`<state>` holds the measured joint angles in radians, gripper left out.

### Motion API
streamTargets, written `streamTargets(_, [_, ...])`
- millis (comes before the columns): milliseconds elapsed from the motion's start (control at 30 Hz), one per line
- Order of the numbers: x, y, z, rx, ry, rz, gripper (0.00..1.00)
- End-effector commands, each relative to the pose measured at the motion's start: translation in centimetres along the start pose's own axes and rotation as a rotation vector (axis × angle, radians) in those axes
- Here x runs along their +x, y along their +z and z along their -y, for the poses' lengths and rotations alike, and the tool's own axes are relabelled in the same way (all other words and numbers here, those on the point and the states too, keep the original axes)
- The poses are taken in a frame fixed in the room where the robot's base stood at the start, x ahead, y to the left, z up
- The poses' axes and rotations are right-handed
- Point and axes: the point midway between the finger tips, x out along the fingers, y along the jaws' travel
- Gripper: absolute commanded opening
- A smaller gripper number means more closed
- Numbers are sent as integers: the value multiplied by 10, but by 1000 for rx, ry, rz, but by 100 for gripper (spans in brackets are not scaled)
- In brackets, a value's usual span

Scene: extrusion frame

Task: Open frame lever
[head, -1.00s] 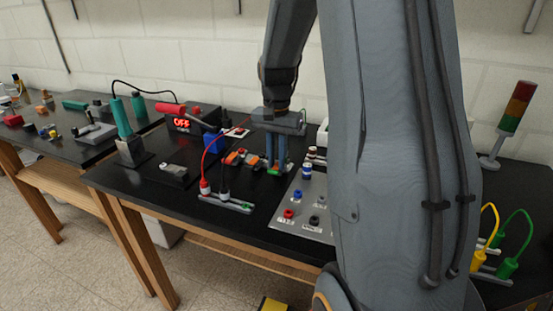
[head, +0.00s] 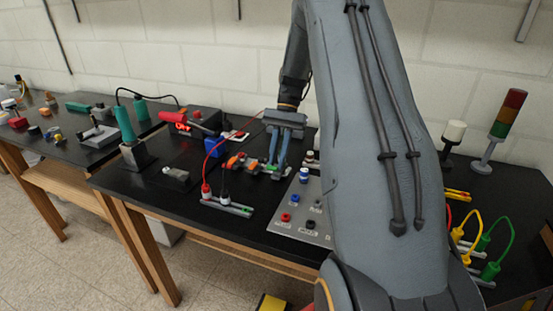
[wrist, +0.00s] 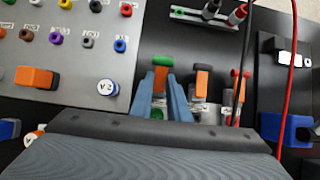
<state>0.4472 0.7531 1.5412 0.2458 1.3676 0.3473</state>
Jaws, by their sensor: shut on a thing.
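A row of small orange levers on clear-looking bases stands on the black bench, beside the grey socket panel. In the wrist view, my gripper (wrist: 161,82) has its two blue-grey fingers on either side of an orange lever (wrist: 160,77) with a dark green end, and is shut on it. A green round spot shows between the fingers lower down. Beside it are a grey-ended lever (wrist: 202,82) and a red-ended lever (wrist: 240,80). In the head view, my gripper (head: 276,164) reaches down to the row's right end, with the fingers tilted; the held lever is mostly hidden there.
The grey panel (head: 300,222) with coloured sockets lies close beside the gripper. A red cable (head: 214,152) arches from a plug strip (head: 227,207) in front of the levers. A signal tower (head: 502,125) stands far right.

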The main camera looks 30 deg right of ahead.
Motion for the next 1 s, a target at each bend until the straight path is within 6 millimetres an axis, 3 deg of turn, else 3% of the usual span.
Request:
streamTargets(433, [-4, -9, 0, 0, -1, 233, 0])
streamTargets(1000, [-5, -9, 0, 0, 0, 268, 0])
